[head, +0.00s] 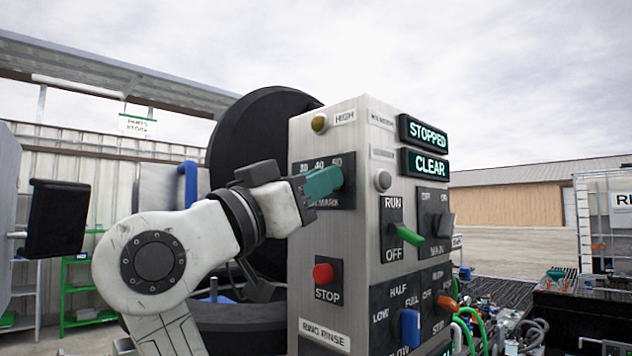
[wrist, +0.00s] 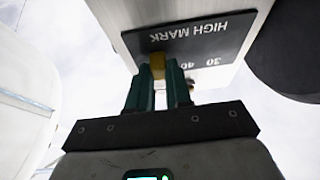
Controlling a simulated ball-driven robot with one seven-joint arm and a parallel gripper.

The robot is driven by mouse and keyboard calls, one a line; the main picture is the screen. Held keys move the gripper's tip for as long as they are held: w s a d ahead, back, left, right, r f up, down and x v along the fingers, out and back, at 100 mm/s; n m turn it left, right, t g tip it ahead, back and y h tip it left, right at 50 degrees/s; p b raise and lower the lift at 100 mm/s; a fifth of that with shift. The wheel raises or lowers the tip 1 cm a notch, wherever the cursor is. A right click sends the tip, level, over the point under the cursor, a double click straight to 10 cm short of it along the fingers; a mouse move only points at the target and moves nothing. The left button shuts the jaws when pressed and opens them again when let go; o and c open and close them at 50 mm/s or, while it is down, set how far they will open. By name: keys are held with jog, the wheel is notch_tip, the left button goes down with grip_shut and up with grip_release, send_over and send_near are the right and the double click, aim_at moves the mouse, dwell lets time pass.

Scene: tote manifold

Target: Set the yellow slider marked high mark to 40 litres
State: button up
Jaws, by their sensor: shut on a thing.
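The HIGH MARK panel (head: 345,196) is a dark plate on the left face of the grey control cabinet, with 30, 40 and 50 along its top in the head view. The same panel (wrist: 235,35) is upside down in the wrist view, with 30 and 40 readable. The yellow slider (wrist: 157,63) sits between my green fingertips, past the 40 on the side away from 30. The number beside it is hidden. My gripper (wrist: 158,75) is shut on the slider.
A red STOP button (head: 323,273) is below the panel and an amber lamp (head: 319,123) above it. The cabinet's right face has a green RUN/OFF lever (head: 408,235), a blue knob (head: 410,327) and displays reading STOPPED and CLEAR. A large black round thing (head: 250,135) stands behind my arm.

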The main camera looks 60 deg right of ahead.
grip_shut()
jog(key=w, duration=0.1)
jog(key=w+d+b, duration=0.1)
jog(key=w, duration=0.1)
jog(key=shift+w, duration=0.15)
dwell(0.3)
jog(key=o, duration=0.6)
grip_release()
jog(key=shift+a, duration=0.1)
